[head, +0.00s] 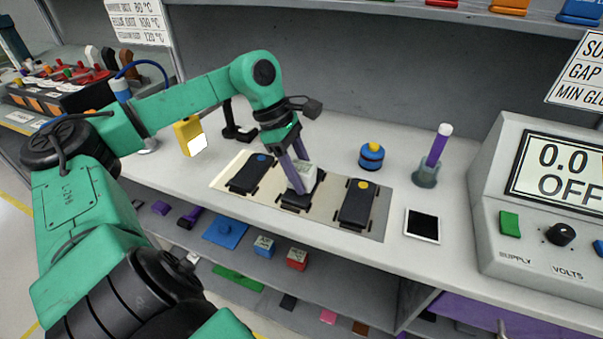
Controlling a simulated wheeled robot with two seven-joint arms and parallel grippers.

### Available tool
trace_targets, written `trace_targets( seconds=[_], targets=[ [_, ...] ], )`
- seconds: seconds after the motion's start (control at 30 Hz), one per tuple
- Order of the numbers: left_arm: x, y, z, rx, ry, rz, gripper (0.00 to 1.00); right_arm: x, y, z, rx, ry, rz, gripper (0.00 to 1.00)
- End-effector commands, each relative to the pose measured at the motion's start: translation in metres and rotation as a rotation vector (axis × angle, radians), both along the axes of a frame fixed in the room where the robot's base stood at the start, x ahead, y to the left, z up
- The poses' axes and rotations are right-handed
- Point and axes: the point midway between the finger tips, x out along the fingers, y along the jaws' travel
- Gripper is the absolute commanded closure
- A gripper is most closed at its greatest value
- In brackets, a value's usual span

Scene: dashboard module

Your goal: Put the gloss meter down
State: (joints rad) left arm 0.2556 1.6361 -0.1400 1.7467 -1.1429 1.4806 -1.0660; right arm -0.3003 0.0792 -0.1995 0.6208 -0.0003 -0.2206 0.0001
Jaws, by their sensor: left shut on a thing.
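The gloss meter appears to be the small white block (308,176) at my left gripper (299,178), whose purple fingers are shut on it. It is at the middle black module (292,201) on the beige mat (222,183), over that module's upper part. I cannot tell whether it touches the module, and the fingers partly hide it. My right gripper is out of view.
Black modules with a blue dot (248,176) and a yellow dot (357,207) flank the middle one.

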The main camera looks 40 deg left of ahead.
Motion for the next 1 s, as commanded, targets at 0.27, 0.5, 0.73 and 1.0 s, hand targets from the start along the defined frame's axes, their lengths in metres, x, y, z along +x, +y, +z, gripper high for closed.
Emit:
trace_targets(
  seconds=[0.27, 0.5, 0.73, 1.0],
  targets=[
    [0.0, 0.0, -0.002, 0.0, 0.0, 0.001, 0.18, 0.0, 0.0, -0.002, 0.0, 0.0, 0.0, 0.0],
    [0.0, 0.0, 0.004, 0.0, 0.0, 0.001, 0.18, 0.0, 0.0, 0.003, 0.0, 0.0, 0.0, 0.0],
    [-0.006, 0.018, 0.048, 0.002, -0.002, 0.004, 0.18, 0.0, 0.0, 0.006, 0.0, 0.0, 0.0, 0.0],
    [-0.014, 0.041, 0.105, 0.001, 0.001, 0.003, 0.18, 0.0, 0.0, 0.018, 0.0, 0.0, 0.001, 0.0]
  ],
)
